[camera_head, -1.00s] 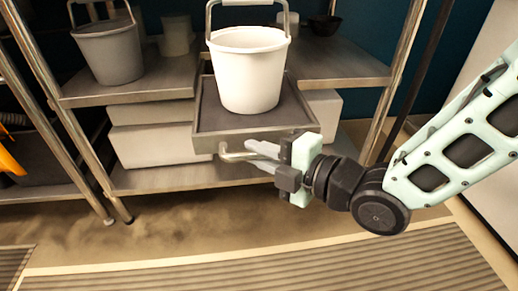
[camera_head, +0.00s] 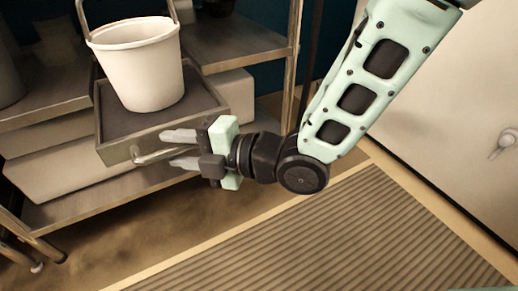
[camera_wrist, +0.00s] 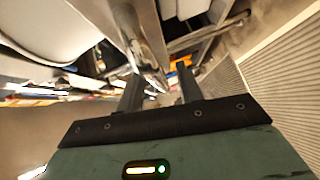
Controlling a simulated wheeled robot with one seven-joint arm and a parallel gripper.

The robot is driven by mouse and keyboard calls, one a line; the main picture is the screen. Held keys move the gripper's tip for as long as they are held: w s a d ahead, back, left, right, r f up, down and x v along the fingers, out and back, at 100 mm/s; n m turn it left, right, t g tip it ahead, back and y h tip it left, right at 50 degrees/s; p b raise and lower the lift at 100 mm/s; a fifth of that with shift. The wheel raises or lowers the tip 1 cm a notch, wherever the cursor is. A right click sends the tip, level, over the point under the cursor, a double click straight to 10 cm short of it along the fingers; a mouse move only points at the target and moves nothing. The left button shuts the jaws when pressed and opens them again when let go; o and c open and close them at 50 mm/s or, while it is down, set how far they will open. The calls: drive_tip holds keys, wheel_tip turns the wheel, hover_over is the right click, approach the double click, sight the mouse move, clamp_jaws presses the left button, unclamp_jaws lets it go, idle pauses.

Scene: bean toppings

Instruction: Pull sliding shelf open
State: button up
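The sliding shelf (camera_head: 118,153) is a dark-topped metal tray that juts out from the rack, carrying a white bucket (camera_head: 140,70). Its metal bar handle (camera_head: 150,156) is on the front face. My gripper (camera_head: 169,148) is at the right part of this handle, with its two grey fingers apart, one above and one below the bar's level. In the wrist view, my gripper (camera_wrist: 160,85) also shows separated fingers, with a metal bar (camera_wrist: 150,45) beyond and between them. I cannot tell whether either finger touches the handle.
The metal rack (camera_head: 245,45) stands behind the shelf, with white boxes (camera_head: 60,180) on its lower level. A ribbed mat (camera_head: 330,240) lies on the floor at front right. A white door or cabinet (camera_head: 450,120) is at the right. The floor before the rack is clear.

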drive_tip(key=p+v, duration=1.6)
drive_tip(key=p, duration=0.1)
drive_tip(key=shift+d, duration=0.15)
drive_tip(key=shift+r, duration=0.1)
